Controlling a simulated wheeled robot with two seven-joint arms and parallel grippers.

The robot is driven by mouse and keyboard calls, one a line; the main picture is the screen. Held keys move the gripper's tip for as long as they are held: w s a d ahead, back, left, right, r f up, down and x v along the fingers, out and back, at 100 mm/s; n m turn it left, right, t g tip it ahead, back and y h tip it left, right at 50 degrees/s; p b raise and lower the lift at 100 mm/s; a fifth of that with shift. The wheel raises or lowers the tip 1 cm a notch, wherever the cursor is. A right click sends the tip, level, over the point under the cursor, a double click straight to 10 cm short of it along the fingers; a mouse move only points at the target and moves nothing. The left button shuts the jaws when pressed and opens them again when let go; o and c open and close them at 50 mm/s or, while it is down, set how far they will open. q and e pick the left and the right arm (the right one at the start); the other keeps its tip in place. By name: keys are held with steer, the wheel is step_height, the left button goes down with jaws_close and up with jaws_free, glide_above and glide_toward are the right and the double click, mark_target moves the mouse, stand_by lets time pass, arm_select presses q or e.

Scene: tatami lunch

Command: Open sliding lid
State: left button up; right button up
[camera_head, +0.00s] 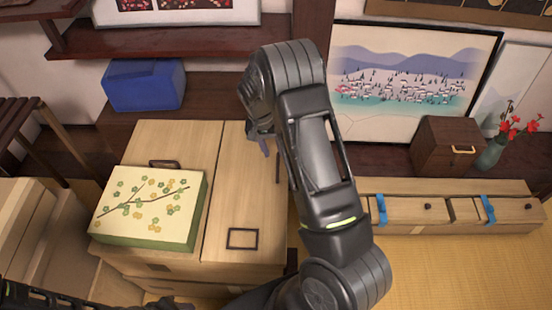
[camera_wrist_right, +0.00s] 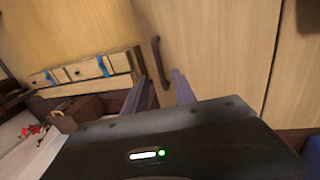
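The sliding lid is the pale wooden right-hand panel (camera_head: 238,200) on top of a low wooden chest. It has a dark upright bar handle (camera_head: 278,168) near its right edge and a dark square frame (camera_head: 242,238) near its front. My right gripper (camera_head: 262,147) is over the lid's far part, close to the handle, partly hidden by my arm. In the right wrist view the fingers (camera_wrist_right: 160,78) are open and the handle (camera_wrist_right: 160,62) shows between and just beyond their tips. I cannot tell whether they touch it.
A green flowered box (camera_head: 150,208) sits on the chest's left panel (camera_head: 170,135), in front of another dark handle (camera_head: 164,163). A blue box (camera_head: 145,85) stands behind. A brown box (camera_head: 447,146), a red-flower vase (camera_head: 490,153) and low drawers (camera_head: 408,212) are right.

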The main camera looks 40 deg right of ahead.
steer(key=f, duration=0.5)
steer(key=shift+s+d+f, duration=0.1)
steer(key=shift+s+d, duration=0.2)
steer(key=shift+d, duration=0.1)
jaws_close()
stand_by(1.0)
